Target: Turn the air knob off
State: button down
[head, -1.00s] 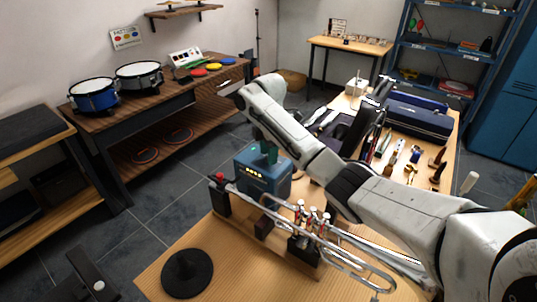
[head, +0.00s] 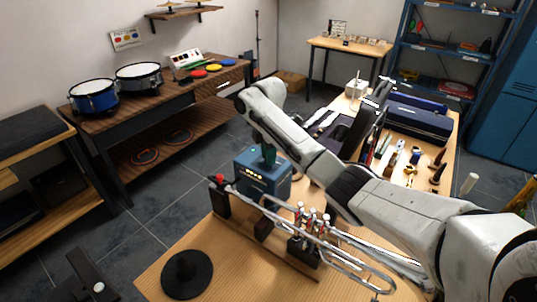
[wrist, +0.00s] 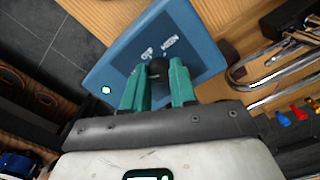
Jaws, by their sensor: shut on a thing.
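A blue box (head: 264,178) stands on the wooden table, and its top fills the upper middle of the wrist view (wrist: 120,52). A small dark round knob (wrist: 157,68) sits on that top beside white markings. My gripper (wrist: 158,82) reaches down to it with two teal fingers. The fingers are shut on the knob, one on each side. In the head view my gripper (head: 268,154) is over the box top, and the knob is hidden there. A small pale-green light (wrist: 106,90) shows on the box near its edge.
A trumpet (head: 310,235) on a wooden stand is close in front of the box, with metal tubing near my fingers. A black round disc (head: 187,273) lies on the table at front left. Tools and a dark case (head: 418,118) are at the right.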

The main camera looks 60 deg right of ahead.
jog(key=shift+r+m+p, duration=0.15)
jog(key=shift+m+p, duration=0.25)
jog(key=shift+p, duration=0.1)
jog(key=shift+m+p, duration=1)
jog(key=m+p, duration=0.2)
jog(key=shift+m, duration=0.4)
jog(key=m+p, duration=0.3)
jog(key=m, duration=0.3)
jog(key=c, duration=0.9)
grip_release()
